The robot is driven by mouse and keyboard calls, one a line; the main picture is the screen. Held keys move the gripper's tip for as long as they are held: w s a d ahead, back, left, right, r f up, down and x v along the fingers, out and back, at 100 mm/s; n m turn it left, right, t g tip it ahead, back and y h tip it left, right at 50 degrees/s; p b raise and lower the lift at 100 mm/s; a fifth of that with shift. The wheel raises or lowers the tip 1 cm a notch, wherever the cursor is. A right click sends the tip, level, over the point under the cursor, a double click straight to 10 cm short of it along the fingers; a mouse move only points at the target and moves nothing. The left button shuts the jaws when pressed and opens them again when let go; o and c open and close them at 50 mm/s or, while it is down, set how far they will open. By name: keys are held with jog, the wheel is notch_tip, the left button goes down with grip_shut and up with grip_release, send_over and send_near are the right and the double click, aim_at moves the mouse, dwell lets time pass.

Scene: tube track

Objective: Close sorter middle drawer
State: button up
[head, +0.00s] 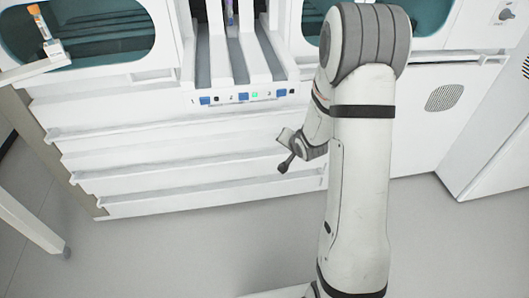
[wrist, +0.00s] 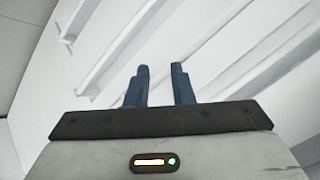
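The white sorter (head: 150,112) fills the upper left and middle of the head view. Its wide drawer fronts are stacked below the tube lanes, each with a long ledge. The middle drawer (head: 170,159) is among them; I cannot tell clearly how far it stands out. My gripper (head: 284,167) is in front of the drawers near their right end, partly hidden by its own wrist. In the wrist view, its two dark blue fingers (wrist: 163,86) are apart with nothing between them. White slanting drawer ledges (wrist: 190,42) show beyond the fingers; contact cannot be told.
Tube lanes (head: 244,70) with a lit button strip (head: 250,95) jut out above the drawers. A tube with an orange cap (head: 45,32) stands on a white arm at the upper left. A white table leg (head: 32,226) stands at lower left. Grey floor (head: 190,255) is clear in front.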

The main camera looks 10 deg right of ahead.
aim_at(267, 156)
notch_tip(267, 156, down, 13)
jog(key=w+a+m+t+y, duration=0.1)
jog(key=a+m+t+y, duration=0.2)
jog(key=m+t+y, duration=0.25)
jog(key=shift+m, duration=0.55)
jog(key=b+x, duration=0.3)
jog(key=x, duration=0.5)
jog(key=shift+d+f, duration=0.2)
grip_shut()
